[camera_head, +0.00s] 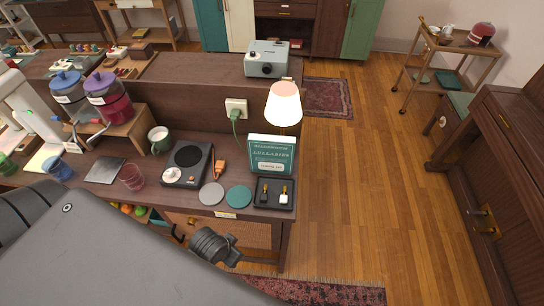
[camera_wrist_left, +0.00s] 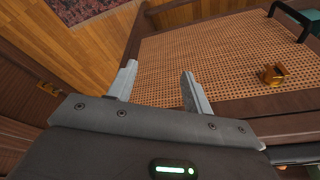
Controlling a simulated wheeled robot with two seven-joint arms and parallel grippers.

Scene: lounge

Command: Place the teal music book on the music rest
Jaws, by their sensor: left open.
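The teal music book (camera_head: 272,154), with a white label and the word "Lullabies", stands upright near the right end of the dark wooden counter, behind a small black tray. My left gripper (camera_wrist_left: 158,74) is open and empty in the left wrist view, with a woven cane panel (camera_wrist_left: 225,58) beyond its fingers. In the head view my left arm crosses the lower left, below the counter; its fingers cannot be made out there. The book is not in the wrist view. I cannot clearly identify a music rest. My right gripper is not in view.
The counter (camera_head: 205,208) also holds a lamp (camera_head: 284,105), a black hot plate (camera_head: 188,160), two round coasters, cups and drink dispensers. The black tray (camera_head: 274,203) sits in front of the book. Dark wooden furniture (camera_head: 500,150) stands at right. Open wood floor (camera_head: 360,190) lies between.

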